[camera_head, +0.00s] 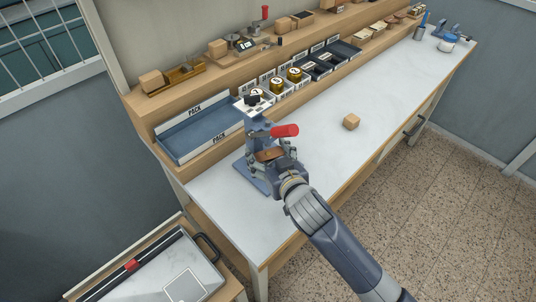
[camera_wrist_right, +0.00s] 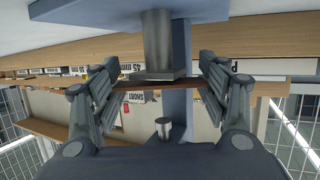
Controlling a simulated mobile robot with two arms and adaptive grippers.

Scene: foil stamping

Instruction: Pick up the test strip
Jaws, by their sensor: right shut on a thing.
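The test strip (camera_head: 269,155) is a flat brown piece. It lies between the fingers of my right gripper (camera_head: 272,163), which is shut on it. In the wrist view the strip (camera_wrist_right: 209,101) shows nearly edge-on between the two fingers (camera_wrist_right: 160,76). It is at the end of a metal cylinder (camera_wrist_right: 158,45) of the blue-grey stamping press (camera_head: 258,128); I cannot tell whether they touch. The press has a red handle (camera_head: 285,130) and stands on the white bench. My left gripper is not in view.
A blue PACK tray (camera_head: 200,138) and several labelled bins (camera_head: 318,68) line the back of the bench. A wooden block (camera_head: 351,121) sits right of the press. The bench top (camera_head: 390,100) further right is mostly clear. A side table (camera_head: 172,287) stands lower left.

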